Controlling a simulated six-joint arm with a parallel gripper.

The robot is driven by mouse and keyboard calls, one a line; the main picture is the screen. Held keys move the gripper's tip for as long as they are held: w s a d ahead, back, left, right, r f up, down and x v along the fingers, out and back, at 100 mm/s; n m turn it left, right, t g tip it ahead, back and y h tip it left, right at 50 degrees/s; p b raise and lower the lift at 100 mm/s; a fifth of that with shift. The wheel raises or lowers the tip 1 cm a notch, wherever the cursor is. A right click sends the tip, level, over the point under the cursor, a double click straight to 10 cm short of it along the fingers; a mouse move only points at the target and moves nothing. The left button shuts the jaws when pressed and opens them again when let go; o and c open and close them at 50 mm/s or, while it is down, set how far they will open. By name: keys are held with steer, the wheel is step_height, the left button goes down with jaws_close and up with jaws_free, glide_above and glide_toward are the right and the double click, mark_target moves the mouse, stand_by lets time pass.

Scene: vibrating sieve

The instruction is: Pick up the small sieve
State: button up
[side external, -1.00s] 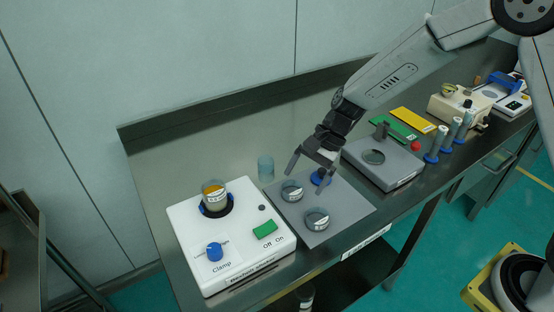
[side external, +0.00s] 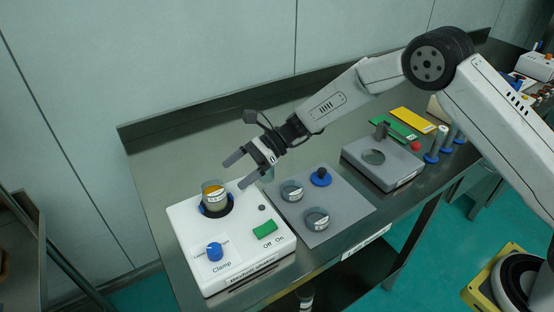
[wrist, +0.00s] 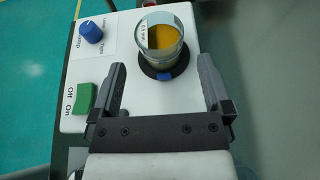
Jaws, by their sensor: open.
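A small round clear-walled sieve (side external: 213,190) with a white label and orange-yellow material inside stands upright on the dark round seat of the white shaker (side external: 255,258). In the wrist view this sieve (wrist: 168,45) is ahead of the fingers, between their lines and apart from both. My gripper (side external: 240,170) is open and empty, above and to the right of it. Two more small round grey sieves with white labels, a rear one (side external: 291,191) and a front one (side external: 316,219), lie on the grey mat (side external: 345,208). I cannot tell which one the task means.
The shaker has a blue clamp knob (side external: 214,251) and a green switch (side external: 265,229). A blue-based knob piece (side external: 320,177) is on the mat. A grey stand (side external: 382,165) and green and yellow plates are to the right. The wall rises behind the table.

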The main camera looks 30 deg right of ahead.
mark_target(204, 196)
steer(key=shift+x, duration=3.6)
steer(key=shift+r, duration=0.1)
steer(key=c, duration=1.1)
steer(key=shift+r, duration=0.1)
steer(key=shift+r, duration=0.8)
steer(key=s+d+r, duration=0.6)
steer(key=s+r, duration=0.5)
steer(key=s, duration=0.1)
steer(key=shift+s, duration=0.3)
steer(key=shift+d+r, duration=0.1)
steer(key=shift+d, duration=0.05)
